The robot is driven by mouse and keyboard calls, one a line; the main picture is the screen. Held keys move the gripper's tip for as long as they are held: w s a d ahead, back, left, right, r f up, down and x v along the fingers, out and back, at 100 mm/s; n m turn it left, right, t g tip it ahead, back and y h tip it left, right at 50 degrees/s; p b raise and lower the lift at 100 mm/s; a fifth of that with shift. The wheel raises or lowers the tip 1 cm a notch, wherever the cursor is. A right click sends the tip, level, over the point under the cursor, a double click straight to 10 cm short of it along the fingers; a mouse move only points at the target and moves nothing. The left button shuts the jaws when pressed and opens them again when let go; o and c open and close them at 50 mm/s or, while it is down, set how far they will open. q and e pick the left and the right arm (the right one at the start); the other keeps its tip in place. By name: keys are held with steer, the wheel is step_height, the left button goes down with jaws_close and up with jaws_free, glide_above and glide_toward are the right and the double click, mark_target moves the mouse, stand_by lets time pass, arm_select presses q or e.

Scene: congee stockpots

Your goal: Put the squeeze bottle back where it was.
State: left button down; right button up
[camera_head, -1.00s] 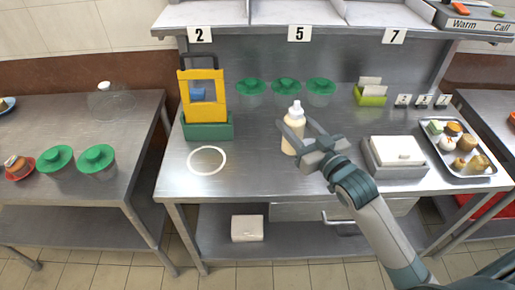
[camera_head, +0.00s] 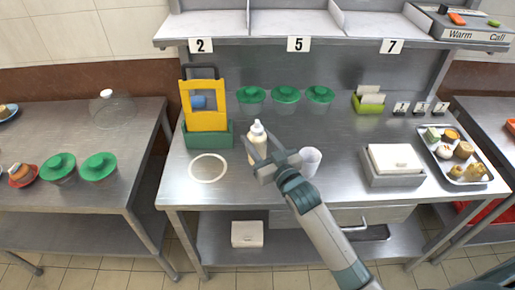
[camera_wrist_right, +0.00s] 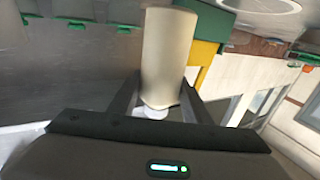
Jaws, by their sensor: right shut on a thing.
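The squeeze bottle (camera_head: 257,135), cream with a white cap, is in my right gripper (camera_head: 261,150) near the middle-left of the steel table. It looks roughly upright. In the right wrist view the bottle (camera_wrist_right: 168,55) sits between the two fingers of the right gripper (camera_wrist_right: 163,98), which is shut on it. I cannot tell for sure if its base touches the table. A white ring (camera_head: 192,176) is marked on the table, to the left of the bottle. My left gripper is not in view.
A yellow and green caddy (camera_head: 207,140) stands just behind and left of the bottle. A white cup (camera_head: 311,160) stands right of the gripper. Green-lidded containers (camera_head: 285,95) line the back. A grey box with a white top (camera_head: 394,160) and a food tray (camera_head: 484,182) are at right.

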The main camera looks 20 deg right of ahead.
mark_target(262, 154)
step_height(262, 154, down, 3)
steer(key=shift+f+p, duration=0.2)
steer(key=shift+p, duration=0.25)
steer(key=shift+f, duration=0.25)
steer(key=shift+f, duration=0.1)
steer(key=o, duration=0.8)
